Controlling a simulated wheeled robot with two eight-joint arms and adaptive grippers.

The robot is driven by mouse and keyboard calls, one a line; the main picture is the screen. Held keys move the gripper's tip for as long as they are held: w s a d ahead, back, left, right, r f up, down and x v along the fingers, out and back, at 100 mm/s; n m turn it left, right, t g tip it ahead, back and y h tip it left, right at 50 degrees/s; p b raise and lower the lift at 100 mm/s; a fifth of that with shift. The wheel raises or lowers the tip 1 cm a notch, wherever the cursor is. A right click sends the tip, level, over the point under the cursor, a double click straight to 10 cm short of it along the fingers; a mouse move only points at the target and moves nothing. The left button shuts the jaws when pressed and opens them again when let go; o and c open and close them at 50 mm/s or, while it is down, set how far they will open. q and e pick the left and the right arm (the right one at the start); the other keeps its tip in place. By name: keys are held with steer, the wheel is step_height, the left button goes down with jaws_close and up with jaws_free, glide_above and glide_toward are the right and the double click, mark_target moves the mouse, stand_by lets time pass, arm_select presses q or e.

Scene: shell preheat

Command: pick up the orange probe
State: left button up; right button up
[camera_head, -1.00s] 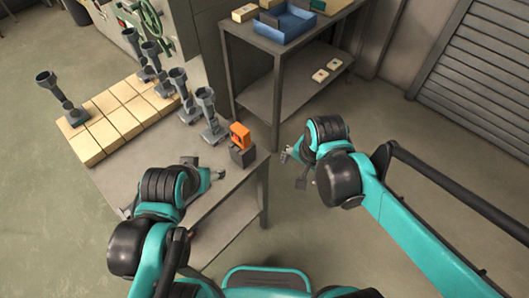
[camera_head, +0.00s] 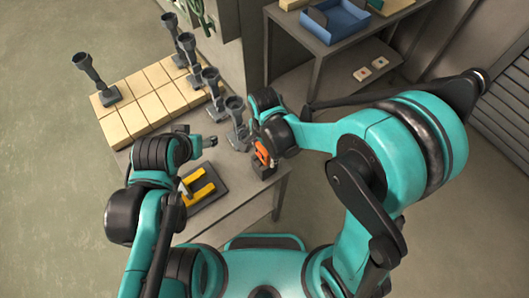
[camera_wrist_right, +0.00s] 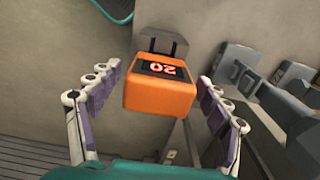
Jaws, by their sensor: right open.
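The orange probe (camera_head: 262,151) is a boxy orange block standing on a dark holder (camera_head: 264,172) near the right corner of the grey table. In the right wrist view the probe (camera_wrist_right: 158,95) has a dark display reading "20". My right gripper (camera_wrist_right: 158,76) is open, with its purple-padded fingers on either side of the probe and visible gaps between. In the head view my right gripper (camera_head: 257,143) is at the probe and is partly hidden by its wrist. My left gripper (camera_head: 207,142) hovers over the table, left of the probe, too small to judge its jaws.
Several grey funnel-topped stands (camera_head: 212,90) stand behind and left of the probe, the nearest close to my right gripper. Pale blocks (camera_head: 140,112) cover the table's left. A yellow piece on a dark base (camera_head: 203,187) lies at the front. A shelf table (camera_head: 335,45) stands behind.

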steer(key=shift+s+f, duration=0.1)
steer(key=shift+f, duration=0.45)
steer(key=c, duration=1.4)
steer(key=shift+o, duration=0.2)
steer(key=shift+r, duration=0.15)
